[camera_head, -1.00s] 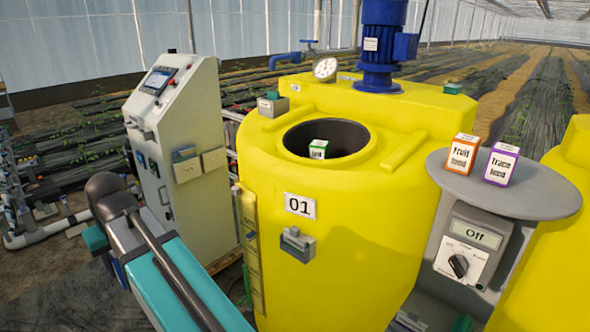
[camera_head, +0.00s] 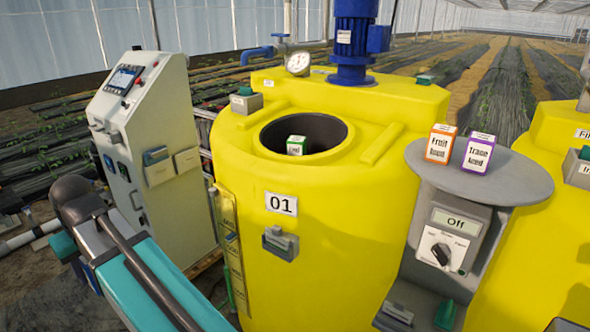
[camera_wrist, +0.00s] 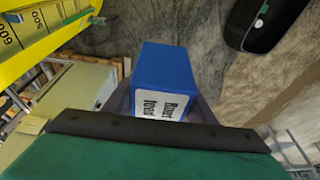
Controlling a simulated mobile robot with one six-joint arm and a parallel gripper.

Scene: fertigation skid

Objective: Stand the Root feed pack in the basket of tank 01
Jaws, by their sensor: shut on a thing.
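A blue pack (camera_wrist: 168,75) with a white label, which reads as "Root feed" upside down, is in the wrist view. My gripper (camera_wrist: 162,103) is shut on it, with grey fingers at its sides. In the head view my gripper is out of sight; only my arm shows at lower left. The yellow tank 01 (camera_head: 300,250) stands in the middle, with its number plate (camera_head: 281,204) in front. Its round opening (camera_head: 325,135) is dark inside, and the basket cannot be made out clearly. A green-and-white pack (camera_head: 296,146) stands in the opening, its label too small to read.
An orange Fruit feed pack (camera_head: 440,144) and a purple Trace feed pack (camera_head: 477,153) stand on a grey round shelf (camera_head: 520,180) right of the tank. A blue motor (camera_head: 352,45) rises behind the opening. A grey control cabinet (camera_head: 150,150) stands at left.

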